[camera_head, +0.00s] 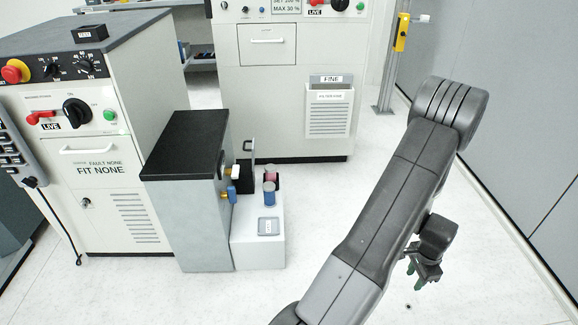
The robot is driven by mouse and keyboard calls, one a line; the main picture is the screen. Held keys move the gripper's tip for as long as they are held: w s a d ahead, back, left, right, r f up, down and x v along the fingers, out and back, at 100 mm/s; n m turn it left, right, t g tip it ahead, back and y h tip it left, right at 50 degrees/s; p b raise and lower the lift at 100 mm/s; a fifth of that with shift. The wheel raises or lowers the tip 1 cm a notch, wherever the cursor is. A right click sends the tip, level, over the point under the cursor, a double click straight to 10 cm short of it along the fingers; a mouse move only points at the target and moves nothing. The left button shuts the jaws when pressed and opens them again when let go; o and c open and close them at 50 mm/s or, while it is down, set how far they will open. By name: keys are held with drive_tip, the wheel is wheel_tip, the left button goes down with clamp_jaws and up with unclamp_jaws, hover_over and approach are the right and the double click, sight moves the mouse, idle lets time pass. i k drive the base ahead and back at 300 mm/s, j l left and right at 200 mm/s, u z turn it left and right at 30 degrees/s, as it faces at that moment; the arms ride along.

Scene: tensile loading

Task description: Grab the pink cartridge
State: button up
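The pink cartridge (270,178) is small and stands on the white block beside the dark-topped grey cabinet, near the middle of the view. A blue cartridge (269,196) stands just in front of it and hides its lower part. My gripper (423,275) hangs below my arm at the right, well apart from both cartridges. Its green-tipped fingers look spread apart, with nothing seen between them.
The white block (262,252) has a small labelled tray (268,226) on its top. The grey cabinet (203,232) rises on its left, with blue and yellow fittings on its side. A white machine (283,110) stands behind. The floor between block and arm is clear.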

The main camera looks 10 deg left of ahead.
sight(270, 169)
drive_tip(key=i+l, duration=0.45)
drive_tip(key=i, duration=0.15)
drive_tip(key=i+l, duration=0.45)
drive_tip(key=i, duration=0.2)
drive_tip(key=i+l, duration=0.45)
drive_tip(key=i, duration=0.15)
drive_tip(key=i+l+u, duration=0.1)
drive_tip(key=u, duration=0.3)
drive_tip(key=i+l+u, duration=0.1)
drive_tip(key=u, duration=0.25)
drive_tip(key=i+l+u, duration=0.15)
drive_tip(key=u, duration=0.25)
drive_tip(key=l+u, duration=0.2)
drive_tip(key=u, duration=0.15)
drive_tip(key=i+j+u, duration=0.1)
drive_tip(key=u, duration=0.3)
drive_tip(key=i+j+u, duration=0.1)
drive_tip(key=u, duration=0.3)
drive_tip(key=i+j+u, duration=0.1)
drive_tip(key=u, duration=0.3)
drive_tip(key=i+u, duration=0.15)
drive_tip(key=u, duration=0.25)
